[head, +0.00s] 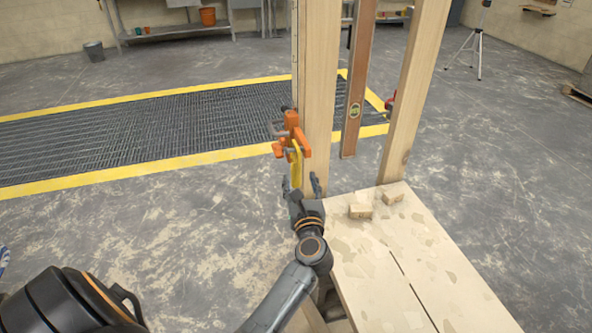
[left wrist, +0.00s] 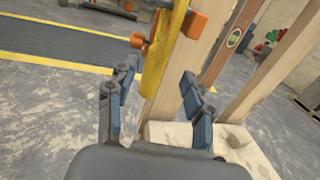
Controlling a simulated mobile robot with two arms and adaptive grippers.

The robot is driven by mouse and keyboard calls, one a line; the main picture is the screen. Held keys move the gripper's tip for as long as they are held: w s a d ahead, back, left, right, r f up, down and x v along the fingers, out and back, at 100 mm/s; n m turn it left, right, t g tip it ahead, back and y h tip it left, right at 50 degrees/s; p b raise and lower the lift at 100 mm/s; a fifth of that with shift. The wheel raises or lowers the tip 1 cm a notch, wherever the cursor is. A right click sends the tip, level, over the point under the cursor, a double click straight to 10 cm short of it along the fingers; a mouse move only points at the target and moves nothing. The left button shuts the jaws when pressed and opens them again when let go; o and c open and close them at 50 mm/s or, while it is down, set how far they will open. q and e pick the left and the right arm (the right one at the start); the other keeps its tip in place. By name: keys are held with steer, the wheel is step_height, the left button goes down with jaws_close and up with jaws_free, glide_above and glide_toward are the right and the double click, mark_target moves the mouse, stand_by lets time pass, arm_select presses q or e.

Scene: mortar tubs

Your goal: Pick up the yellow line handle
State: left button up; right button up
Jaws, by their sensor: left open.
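The yellow line handle (head: 297,162) hangs upright against a wooden post (head: 318,95), just below an orange clamp (head: 292,130). In the left wrist view, the handle (left wrist: 163,58) is a long yellow bar, slightly tilted, with orange parts beside its upper end. My left gripper (head: 301,186) is open at the handle's lower end. In the left wrist view, the fingers (left wrist: 157,86) stand on either side of the handle's lower part, with a gap on both sides. My right gripper is not in view.
A pale work board (head: 420,275) with two small wood blocks (head: 360,211) lies right of the gripper. A brown spirit level (head: 358,85) and a second post (head: 412,90) stand behind. The floor to the left, with a yellow-edged grate (head: 140,130), is open.

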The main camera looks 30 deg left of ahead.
mark_target(297, 174)
arm_select(q)
steer(key=x, duration=0.5)
steer(key=shift+s+a+f+p, duration=0.1)
steer(key=shift+a+f+p, duration=0.1)
steer(key=shift+p, duration=0.2)
steer(key=shift+c, duration=0.4)
jaws_close()
